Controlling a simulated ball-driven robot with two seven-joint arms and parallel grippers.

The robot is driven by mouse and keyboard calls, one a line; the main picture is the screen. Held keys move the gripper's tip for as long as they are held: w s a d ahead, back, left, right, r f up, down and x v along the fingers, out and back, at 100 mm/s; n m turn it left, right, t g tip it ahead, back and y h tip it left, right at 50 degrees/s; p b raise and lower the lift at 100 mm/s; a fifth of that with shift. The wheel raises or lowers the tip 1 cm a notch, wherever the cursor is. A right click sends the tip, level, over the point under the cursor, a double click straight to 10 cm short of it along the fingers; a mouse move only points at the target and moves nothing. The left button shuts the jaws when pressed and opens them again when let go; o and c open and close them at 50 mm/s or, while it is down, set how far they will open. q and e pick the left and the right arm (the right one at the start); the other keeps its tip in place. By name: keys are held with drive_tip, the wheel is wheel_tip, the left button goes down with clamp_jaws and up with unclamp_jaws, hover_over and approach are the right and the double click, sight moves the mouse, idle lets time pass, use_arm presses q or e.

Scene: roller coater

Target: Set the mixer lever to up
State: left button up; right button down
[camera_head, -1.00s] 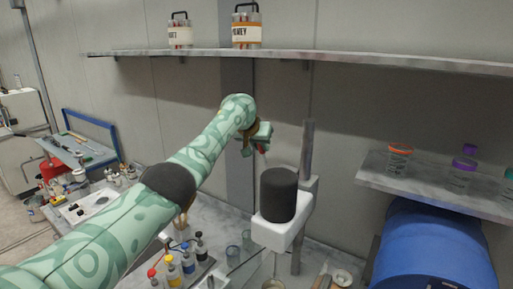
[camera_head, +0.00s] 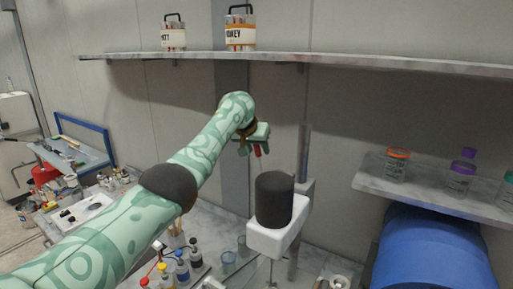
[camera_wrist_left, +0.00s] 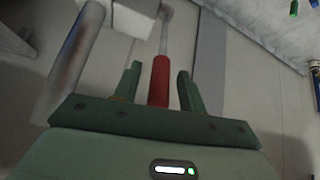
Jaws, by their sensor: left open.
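The mixer has a black motor cylinder (camera_head: 274,199) on a white head (camera_head: 275,236), held on a metal post. Its lever has a red grip (camera_head: 257,151), which shows above and behind the black cylinder in the head view. In the left wrist view the red grip (camera_wrist_left: 159,80) sits between the two green fingers, with a thin metal rod running on beyond it. My left gripper (camera_head: 254,139) is open around the red grip, with a gap visible on each side. The lever's lower end is hidden behind the motor. My right gripper is not in view.
A long shelf (camera_head: 330,60) with bottle carriers runs above my left arm. A lower shelf (camera_head: 440,197) with jars is at the right, over a blue drum (camera_head: 432,250). Small bottles (camera_head: 181,264) and glasses (camera_head: 228,260) stand on the bench below.

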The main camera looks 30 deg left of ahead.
use_arm(q)
drive_tip(key=b+v, duration=0.5)
drive_tip(key=v, duration=1.1)
drive_tip(key=shift+r, duration=0.2)
